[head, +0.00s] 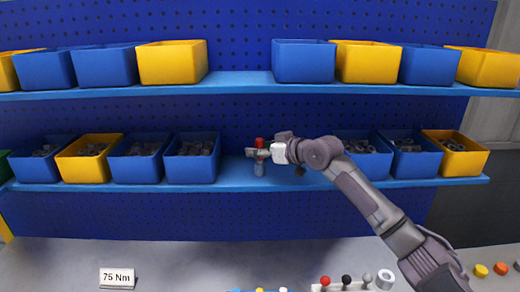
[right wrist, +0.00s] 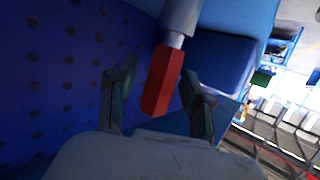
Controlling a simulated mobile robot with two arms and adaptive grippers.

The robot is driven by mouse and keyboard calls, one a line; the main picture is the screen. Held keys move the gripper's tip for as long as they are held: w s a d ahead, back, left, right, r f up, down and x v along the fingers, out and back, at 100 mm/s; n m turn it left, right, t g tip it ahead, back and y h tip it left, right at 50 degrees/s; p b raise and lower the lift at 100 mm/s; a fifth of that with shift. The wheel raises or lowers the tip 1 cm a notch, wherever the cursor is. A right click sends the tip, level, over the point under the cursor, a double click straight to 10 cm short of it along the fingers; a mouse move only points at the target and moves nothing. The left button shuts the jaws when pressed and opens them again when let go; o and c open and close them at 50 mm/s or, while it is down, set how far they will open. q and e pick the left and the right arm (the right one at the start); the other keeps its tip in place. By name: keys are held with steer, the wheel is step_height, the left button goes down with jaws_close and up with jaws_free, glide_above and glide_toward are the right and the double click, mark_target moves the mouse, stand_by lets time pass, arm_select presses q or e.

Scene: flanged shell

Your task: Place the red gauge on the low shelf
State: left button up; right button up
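The red gauge (head: 260,142) is upright in the gap between bins on the low shelf (head: 232,183), red end up, with a grey lower part that appears to reach the shelf. In the right wrist view its red end (right wrist: 161,82) lies between my fingers, with the grey part beyond. My right gripper (head: 257,153) reaches in from the right around the gauge. The right wrist view shows its two dark fingers (right wrist: 158,100) apart, with a clear gap to the red end on the left side. My left gripper is not in view.
Blue and yellow bins stand on both sides, such as a blue bin (head: 192,160) with grey parts. An upper shelf (head: 240,84) with more bins is above. Below are a grey bench (head: 200,262), a "75 Nm" sign (head: 117,278) and a rack with red, black and grey knobs (head: 345,287).

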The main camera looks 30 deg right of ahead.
steer(key=b+v, duration=0.5)
steer(key=v, duration=0.7)
steer(key=shift+r, duration=0.15)
stand_by(0.3)
